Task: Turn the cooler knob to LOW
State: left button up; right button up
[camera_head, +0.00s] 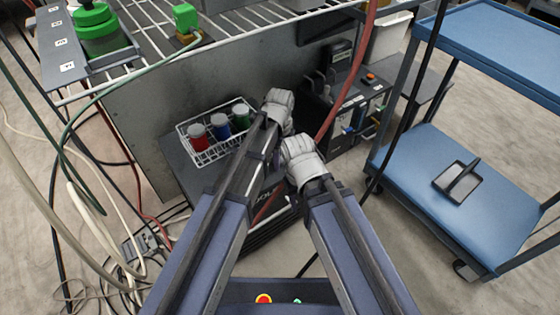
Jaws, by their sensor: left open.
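The cooler (186,172) is a dark box on the floor below the wire shelf, left of centre. Part of its pale lettering shows on the front, between my forearms. Its knob and the knob's marks cannot be made out; my arms cover much of the front. My left gripper (272,158) is open, small and dark, partly hidden between my two forearms in front of the cooler. I cannot tell whether it touches anything. My right arm bends at its pale wrist beside the left one, and its jaws are hidden.
A black unit (345,112) with an orange button stands to the right. A blue cart (420,190) bears a black dustpan-like tray (457,181). Hoses and cables hang across the left and centre.

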pick_arm(q)
grip_shut()
dwell(0.7)
